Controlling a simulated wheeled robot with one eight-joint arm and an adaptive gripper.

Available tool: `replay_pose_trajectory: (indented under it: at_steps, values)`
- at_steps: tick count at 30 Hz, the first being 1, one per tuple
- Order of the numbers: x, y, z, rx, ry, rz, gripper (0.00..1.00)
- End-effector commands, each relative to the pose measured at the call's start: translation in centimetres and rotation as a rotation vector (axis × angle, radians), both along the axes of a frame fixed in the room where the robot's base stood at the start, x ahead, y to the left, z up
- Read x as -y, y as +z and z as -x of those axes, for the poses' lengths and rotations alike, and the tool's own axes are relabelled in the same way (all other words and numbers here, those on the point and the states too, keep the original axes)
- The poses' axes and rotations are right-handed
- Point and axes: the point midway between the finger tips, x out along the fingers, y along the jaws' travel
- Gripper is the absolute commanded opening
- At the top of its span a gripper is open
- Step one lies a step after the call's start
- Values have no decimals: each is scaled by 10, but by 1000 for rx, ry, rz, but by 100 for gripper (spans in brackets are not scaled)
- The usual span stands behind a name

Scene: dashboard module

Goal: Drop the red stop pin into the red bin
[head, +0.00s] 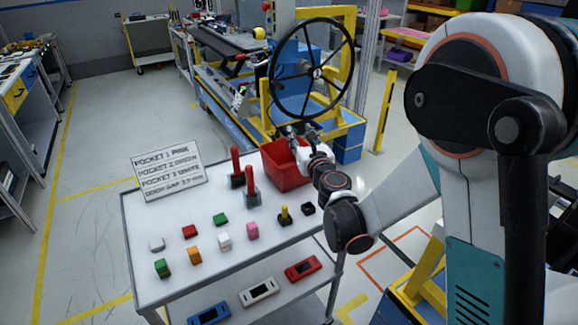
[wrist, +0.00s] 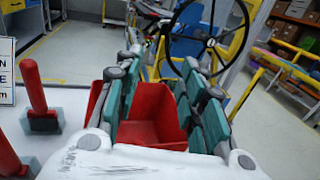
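The red bin (head: 290,172) stands at the far right corner of the white table; in the wrist view its inside (wrist: 148,130) shows between my fingers, and no pin is visible in it. Two red pins stand upright in dark bases left of the bin: a farther one (head: 236,166) and a nearer one (head: 251,185). I cannot tell which is the stop pin. Both also show at the left of the wrist view, the farther (wrist: 35,88) and the nearer (wrist: 8,157). My gripper (head: 302,132) is above the bin; in the wrist view it (wrist: 160,62) is open and empty.
Small coloured blocks, such as an orange one (head: 194,256), lie on the table front. A yellow pin (head: 284,212) and a black square piece (head: 308,208) are at right. A sign (head: 167,171) stands at the back left. A black handwheel (head: 312,68) rises behind the bin.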

Motion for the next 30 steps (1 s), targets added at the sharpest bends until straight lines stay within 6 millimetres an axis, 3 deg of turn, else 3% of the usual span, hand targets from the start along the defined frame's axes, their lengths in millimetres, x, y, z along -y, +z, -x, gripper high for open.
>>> replay_pose_trajectory:
  at_steps: [3, 9, 23, 26, 30]
  values:
    - [8, 0, 23, 0, 0, 0, 37]
    - [17, 0, 49, 0, -1, 0, 37]
    - [21, 3, 59, 6, 3, 21, 37]
    - [21, 14, 64, 33, 21, 109, 37]
    - [23, 38, 80, 104, 75, 364, 37]
